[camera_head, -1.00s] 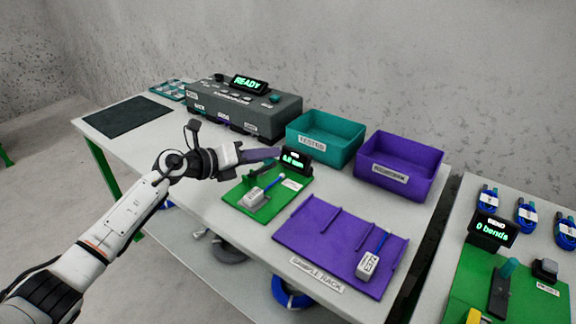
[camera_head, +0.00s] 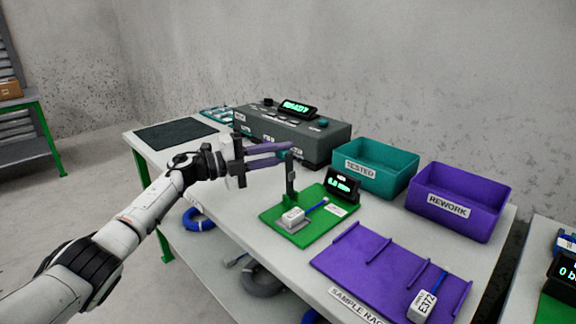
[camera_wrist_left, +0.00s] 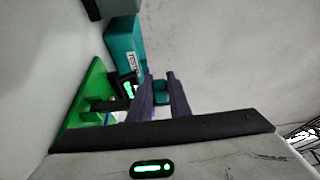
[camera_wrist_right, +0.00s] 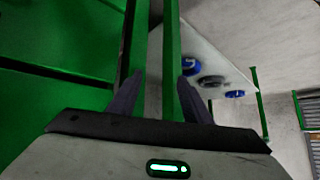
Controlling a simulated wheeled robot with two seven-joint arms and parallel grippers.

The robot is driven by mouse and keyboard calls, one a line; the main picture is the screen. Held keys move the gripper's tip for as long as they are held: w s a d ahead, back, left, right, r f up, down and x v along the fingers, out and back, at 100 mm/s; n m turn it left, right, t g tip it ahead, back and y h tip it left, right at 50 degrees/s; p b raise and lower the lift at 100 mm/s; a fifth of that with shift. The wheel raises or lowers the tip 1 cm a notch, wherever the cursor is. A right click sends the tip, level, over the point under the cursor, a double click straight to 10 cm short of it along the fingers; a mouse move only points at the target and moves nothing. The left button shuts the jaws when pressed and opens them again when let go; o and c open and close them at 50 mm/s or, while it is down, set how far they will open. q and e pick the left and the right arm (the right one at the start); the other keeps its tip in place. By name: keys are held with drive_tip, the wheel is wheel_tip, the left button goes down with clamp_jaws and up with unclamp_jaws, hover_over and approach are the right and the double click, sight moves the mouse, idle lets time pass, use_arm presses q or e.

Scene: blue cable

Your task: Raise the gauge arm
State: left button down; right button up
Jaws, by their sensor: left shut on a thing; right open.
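The gauge stands on a green plate (camera_head: 318,232) on the white table. Its dark gauge arm (camera_head: 291,184) stands about upright in the head view, with a teal knob (camera_head: 285,146) at its top. My left gripper (camera_head: 282,152) is shut on this knob; the left wrist view shows the knob (camera_wrist_left: 161,92) between the purple fingers. A white connector (camera_head: 292,216) with a blue cable lies on the plate. The small display (camera_head: 342,187) beside it glows green. My right gripper (camera_wrist_right: 157,88) is open, seen only in its wrist view, near green bars (camera_wrist_right: 172,60).
Behind the gauge are a teal TESTED bin (camera_head: 373,180), a purple REWORK bin (camera_head: 452,222) and a grey READY console (camera_head: 330,142). A purple sample rack (camera_head: 365,258) holding a connector marked E372 (camera_head: 423,305) lies at the front right. A dark mat (camera_head: 175,134) lies at the left.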

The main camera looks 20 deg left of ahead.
use_arm(q)
drive_tip(key=shift+w+a+f+n+b, duration=0.25)
drive_tip(key=shift+a+f+n+b, duration=0.2)
drive_tip(key=shift+a+n+b, duration=0.3)
drive_tip(key=c, duration=1.6)
unclamp_jaws()
drive_tip(key=shift+t, duration=0.4)
drive_tip(key=shift+c, duration=0.2)
drive_tip(key=shift+r, duration=0.1)
drive_tip(key=v, duration=1)
drive_tip(key=shift+a+p, duration=0.2)
drive_tip(key=shift+p, duration=0.15)
